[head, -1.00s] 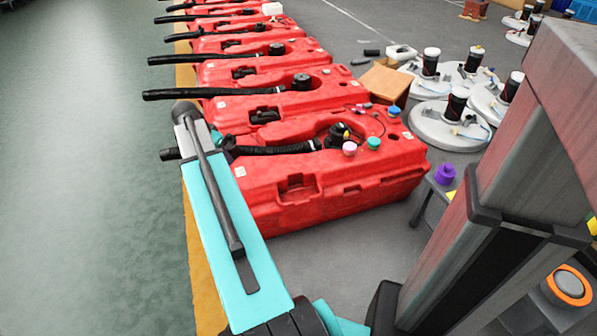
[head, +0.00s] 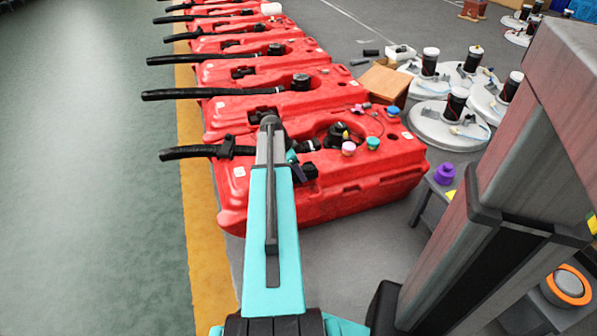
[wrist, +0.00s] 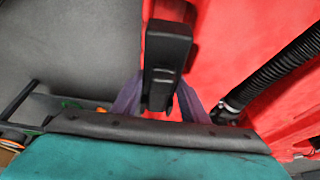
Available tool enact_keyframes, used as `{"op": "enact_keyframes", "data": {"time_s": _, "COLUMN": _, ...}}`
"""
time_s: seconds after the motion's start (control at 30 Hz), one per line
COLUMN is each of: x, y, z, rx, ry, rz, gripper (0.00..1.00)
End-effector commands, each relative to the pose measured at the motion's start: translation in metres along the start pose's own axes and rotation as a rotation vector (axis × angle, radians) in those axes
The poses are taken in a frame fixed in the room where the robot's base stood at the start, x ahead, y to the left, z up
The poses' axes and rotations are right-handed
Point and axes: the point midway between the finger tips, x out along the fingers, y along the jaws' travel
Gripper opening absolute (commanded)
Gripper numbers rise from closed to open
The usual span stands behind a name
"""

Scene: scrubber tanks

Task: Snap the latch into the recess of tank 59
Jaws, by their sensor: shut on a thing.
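The nearest red tank (head: 362,180) lies in front of me; I cannot read a number on it. My gripper (head: 302,172) is shut on a black latch (head: 310,171) at the tank's near side, where the recess is. In the wrist view, the latch (wrist: 168,58) stands out between the purple fingers (wrist: 127,95) with red tank surface (wrist: 240,45) behind it. The recess is hidden behind the latch and gripper, so I cannot tell whether the latch is touching it or seated.
A black hose (head: 190,152) sticks out left from the nearest tank. More red tanks (head: 290,100) with hoses line up behind it. A grey stand with a purple cap (head: 444,174) is to the right. Green floor (head: 90,200) at left is clear.

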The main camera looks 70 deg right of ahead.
Motion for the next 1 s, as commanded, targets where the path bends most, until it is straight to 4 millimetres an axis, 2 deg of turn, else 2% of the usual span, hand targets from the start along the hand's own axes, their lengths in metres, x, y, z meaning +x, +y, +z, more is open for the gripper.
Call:
{"op": "enact_keyframes", "data": {"time_s": 0.53, "x": 0.004, "y": 0.0, "z": 0.002, "rx": -0.001, "ry": 0.001, "rz": -0.001, "gripper": 0.13}}
{"op": "enact_keyframes", "data": {"time_s": 1.0, "x": 0.029, "y": -0.001, "z": 0.013, "rx": -0.002, "ry": 0.001, "rz": -0.001, "gripper": 0.13}}
